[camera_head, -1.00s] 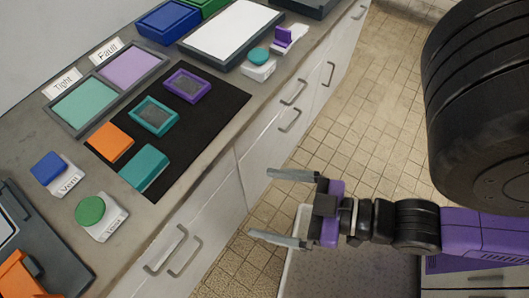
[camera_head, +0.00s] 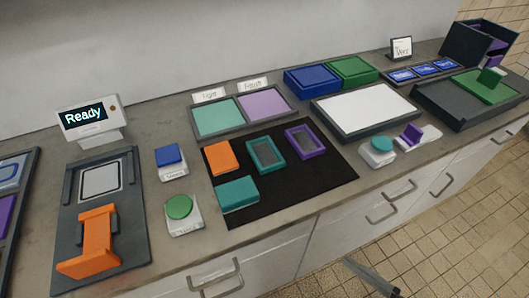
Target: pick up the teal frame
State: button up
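The teal frame (camera_head: 270,170) lies flat on a black mat (camera_head: 318,182), a rectangular teal rim around a dark grey middle. A purple frame (camera_head: 319,149) lies to its right, an orange block (camera_head: 220,157) to its left, and a solid teal block (camera_head: 238,194) in front and to the left. Only a grey finger of my gripper (camera_head: 370,277) shows at the bottom edge, in front of the counter and apart from the teal frame. The rest of my gripper is out of view, so its opening is hidden.
Behind the mat is a two-part tray (camera_head: 243,124) with teal and lilac panels. Green (camera_head: 180,207) and blue (camera_head: 168,155) buttons stand left, a teal button (camera_head: 381,145) right. A white-topped pad (camera_head: 365,109) lies behind right. Drawer handles (camera_head: 220,279) stick out in front.

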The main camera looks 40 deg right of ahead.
aim_at(263, 153)
jog(key=i+j, duration=0.1)
jog(key=j, duration=0.3)
jog(key=i+j+z, duration=0.1)
jog(key=j, duration=0.3)
jog(key=i+j, duration=0.1)
jog(key=j, duration=0.75)
jog(key=i+j+z, duration=0.1)
jog(key=z, duration=2.05)
